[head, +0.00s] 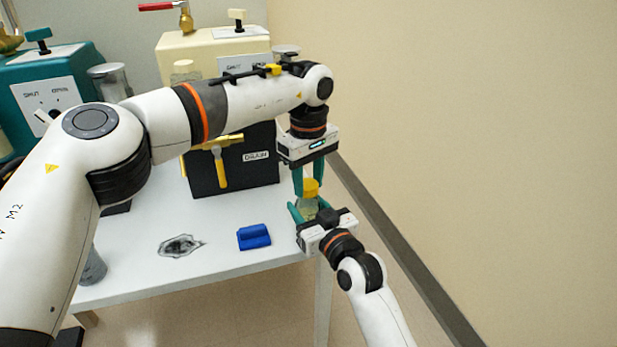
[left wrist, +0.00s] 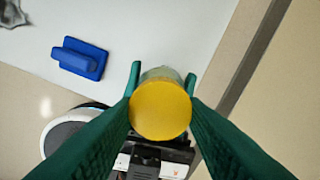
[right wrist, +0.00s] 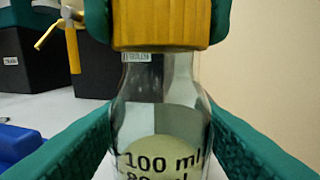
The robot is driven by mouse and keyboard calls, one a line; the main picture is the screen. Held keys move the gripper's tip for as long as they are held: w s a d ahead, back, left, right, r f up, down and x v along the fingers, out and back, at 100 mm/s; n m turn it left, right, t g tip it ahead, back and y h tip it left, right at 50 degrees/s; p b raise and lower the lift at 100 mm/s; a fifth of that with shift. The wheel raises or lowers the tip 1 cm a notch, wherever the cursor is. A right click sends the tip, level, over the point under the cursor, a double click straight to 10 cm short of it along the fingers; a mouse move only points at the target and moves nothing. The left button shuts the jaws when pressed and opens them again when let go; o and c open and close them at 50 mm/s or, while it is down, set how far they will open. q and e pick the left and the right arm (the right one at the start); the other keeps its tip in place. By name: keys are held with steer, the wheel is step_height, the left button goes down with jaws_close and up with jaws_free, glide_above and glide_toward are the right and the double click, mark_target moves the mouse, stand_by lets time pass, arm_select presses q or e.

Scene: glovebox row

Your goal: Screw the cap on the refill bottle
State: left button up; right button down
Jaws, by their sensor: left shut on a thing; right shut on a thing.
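My left gripper (head: 309,182) points down and is shut on the cap. In the left wrist view the cap (left wrist: 160,110) hides most of the bottle. How far it is threaded cannot be told.
A black box (head: 250,172) marked DRAIN with a yellow tap (head: 221,165) stands behind. A cream machine and a teal machine (head: 60,105) stand at the back. A wall borders the right.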

arm_select(q)
steer(key=m, duration=0.7)
steer(key=shift+a+m, duration=0.1)
steer(key=shift+m, duration=0.2)
steer(key=m, duration=0.7)
steer(key=o, duration=0.9)
steer(key=shift+r, duration=2.25)
